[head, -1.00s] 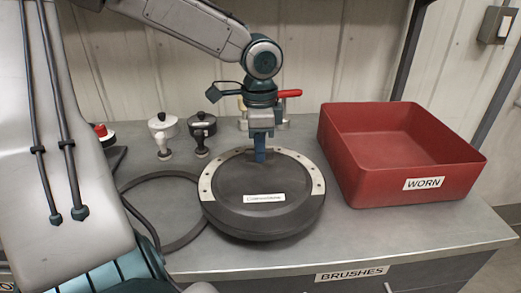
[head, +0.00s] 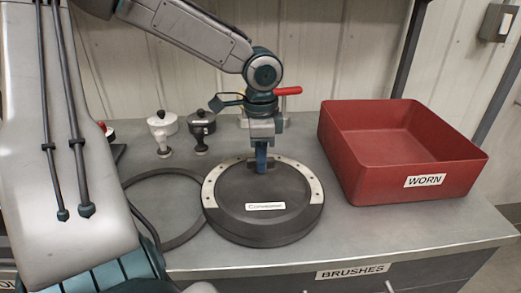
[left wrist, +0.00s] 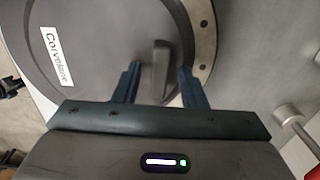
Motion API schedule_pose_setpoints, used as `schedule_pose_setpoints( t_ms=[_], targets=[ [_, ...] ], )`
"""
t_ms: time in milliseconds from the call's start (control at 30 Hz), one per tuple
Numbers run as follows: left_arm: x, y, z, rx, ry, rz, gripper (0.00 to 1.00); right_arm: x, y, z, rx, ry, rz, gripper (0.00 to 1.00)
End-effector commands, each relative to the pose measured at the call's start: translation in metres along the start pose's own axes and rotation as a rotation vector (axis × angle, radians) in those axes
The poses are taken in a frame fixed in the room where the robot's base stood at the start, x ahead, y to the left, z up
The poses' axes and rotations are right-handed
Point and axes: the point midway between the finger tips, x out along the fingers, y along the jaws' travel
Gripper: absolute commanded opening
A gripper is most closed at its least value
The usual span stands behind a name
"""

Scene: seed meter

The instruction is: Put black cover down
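The black cover (head: 265,219) is a round disc with a pale bolted band along its far half and a white label on its face. It lies flat, apparently resting on the grey bench top; its underside is hidden. It also shows in the left wrist view (left wrist: 105,50). An upright tab (left wrist: 160,72) stands near its far edge. My left gripper (head: 261,168) points down at this tab. In the left wrist view its two fingers (left wrist: 160,88) stand apart on either side of the tab, with gaps visible. My right gripper is not in view.
A dark ring (head: 167,238) lies flat on the bench left of the cover. A red bin (head: 413,184) labelled WORN stands at right. A white knob (head: 162,133) and a black knob (head: 202,131) stand behind. Bare bench (head: 400,228) lies at front right.

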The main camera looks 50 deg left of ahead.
Motion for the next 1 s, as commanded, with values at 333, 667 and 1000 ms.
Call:
schedule_pose_setpoints(
  t_ms=[333, 667, 1000],
  targets=[
    [-0.069, -0.001, 0.0, -0.002, 0.001, -0.005, 0.38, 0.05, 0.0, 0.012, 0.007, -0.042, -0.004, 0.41],
    [-0.114, 0.0, 0.0, -0.001, 0.0, -0.001, 0.38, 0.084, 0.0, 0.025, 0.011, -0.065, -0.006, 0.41],
    [-0.117, 0.0, 0.0, -0.001, -0.001, 0.0, 0.38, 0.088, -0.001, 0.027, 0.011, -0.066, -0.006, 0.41]
  ],
)
